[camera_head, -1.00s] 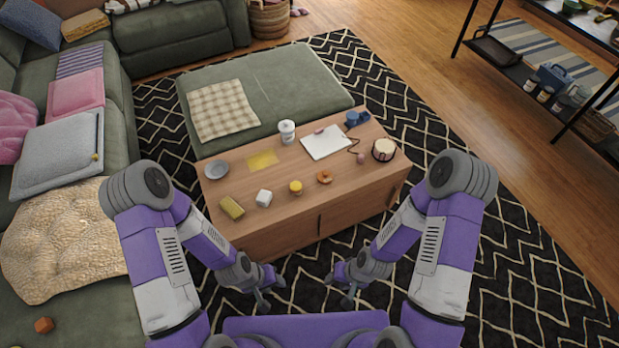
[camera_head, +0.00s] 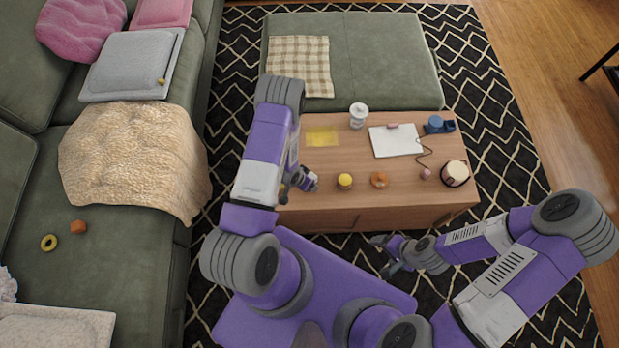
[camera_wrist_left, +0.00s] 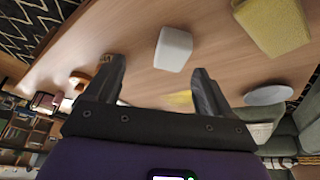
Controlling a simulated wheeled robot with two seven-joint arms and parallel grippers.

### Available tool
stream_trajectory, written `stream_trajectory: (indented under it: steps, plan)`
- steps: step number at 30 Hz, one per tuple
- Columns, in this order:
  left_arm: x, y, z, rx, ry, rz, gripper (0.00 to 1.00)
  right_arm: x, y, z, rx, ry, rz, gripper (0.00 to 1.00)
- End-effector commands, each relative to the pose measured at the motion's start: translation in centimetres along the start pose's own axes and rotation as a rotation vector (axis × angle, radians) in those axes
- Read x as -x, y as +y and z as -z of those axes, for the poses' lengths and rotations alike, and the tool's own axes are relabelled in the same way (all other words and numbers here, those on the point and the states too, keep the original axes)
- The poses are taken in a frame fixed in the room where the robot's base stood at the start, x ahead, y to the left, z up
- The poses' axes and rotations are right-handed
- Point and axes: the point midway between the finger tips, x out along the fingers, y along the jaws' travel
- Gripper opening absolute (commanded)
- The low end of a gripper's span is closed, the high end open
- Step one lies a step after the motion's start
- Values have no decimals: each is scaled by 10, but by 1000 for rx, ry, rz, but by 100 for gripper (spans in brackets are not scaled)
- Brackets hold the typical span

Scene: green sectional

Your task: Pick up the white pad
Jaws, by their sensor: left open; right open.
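A small white block (camera_wrist_left: 173,48) lies on the wooden table (camera_wrist_left: 143,28), just beyond the fingertips of my left gripper (camera_wrist_left: 160,66) in the left wrist view. My left gripper is open and empty, low over the table's left part in the head view (camera_head: 297,184). There the arm hides the white block. A flat white pad-like board (camera_head: 396,141) with a pinkish item on its top edge lies at the table's back right, apart from both grippers. My right gripper (camera_head: 384,254) is open in front of the table.
A yellow sponge-like block (camera_wrist_left: 275,24) lies beside the white block. A yellow-topped jar (camera_head: 345,181), an orange item (camera_head: 379,180), a white cup (camera_head: 358,116) and a round drum-like box (camera_head: 455,173) stand on the table. A green sofa (camera_head: 110,265) is at left.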

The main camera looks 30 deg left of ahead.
Motion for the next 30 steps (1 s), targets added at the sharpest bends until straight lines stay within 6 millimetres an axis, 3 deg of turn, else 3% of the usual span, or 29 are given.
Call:
stream_trajectory:
  steps: [3,18,27,30]
  plan:
    - [-14,-14,3,-59,20,18,83,-3,1,0,0,0,0,82]
    - [-78,-21,-1,-59,20,17,83,-28,10,2,0,1,0,82]
    - [-81,-21,1,-57,21,17,83,-28,10,2,0,1,0,82]
    - [-81,-21,0,-57,20,18,69,-28,10,2,0,1,0,82]
